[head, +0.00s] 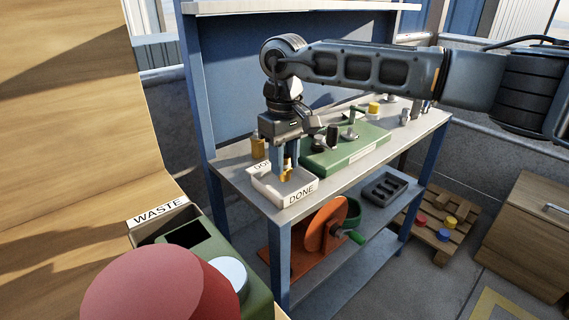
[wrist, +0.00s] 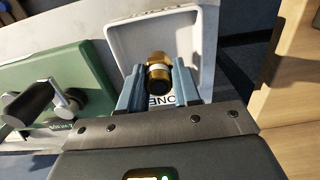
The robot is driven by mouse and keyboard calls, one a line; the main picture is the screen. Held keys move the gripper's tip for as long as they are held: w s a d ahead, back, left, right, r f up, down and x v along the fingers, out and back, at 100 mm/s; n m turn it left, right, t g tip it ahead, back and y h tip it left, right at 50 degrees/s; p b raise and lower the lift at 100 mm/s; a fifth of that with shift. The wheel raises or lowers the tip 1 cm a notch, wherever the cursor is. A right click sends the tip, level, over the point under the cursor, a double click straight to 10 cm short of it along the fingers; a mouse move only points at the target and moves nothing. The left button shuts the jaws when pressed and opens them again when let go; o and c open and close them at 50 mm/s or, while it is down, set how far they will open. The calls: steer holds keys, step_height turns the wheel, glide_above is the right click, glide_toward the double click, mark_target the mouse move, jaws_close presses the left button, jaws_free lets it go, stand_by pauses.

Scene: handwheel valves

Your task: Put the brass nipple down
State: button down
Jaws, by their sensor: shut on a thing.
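The brass nipple (wrist: 159,72) is a short gold-coloured fitting with a pale band and a dark end. My gripper (wrist: 158,88) is shut on it, with one blue-grey finger on each side. In the head view my gripper (head: 285,172) points down over the white tray marked DONE (head: 283,201), and the nipple (head: 287,166) shows small between the fingers. In the wrist view the nipple appears over the inside of the tray (wrist: 208,50). I cannot tell whether it touches the tray floor.
A green valve board (head: 345,150) with handles stands right of the tray on the workbench. A brass-coloured item (head: 258,146) stands behind the tray. An orange wheel (head: 325,225) and a dark crate (head: 385,187) are on the lower shelf. A WASTE bin (head: 160,214) stands at left.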

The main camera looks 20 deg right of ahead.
mark_target(285, 156)
steer(key=shift+f, duration=0.7)
steer(key=shift+f, duration=0.15)
steer(key=c, duration=0.8)
jaws_free()
step_height(285, 156, up, 12)
steer(key=shift+r, duration=0.15)
steer(key=shift+d, duration=0.1)
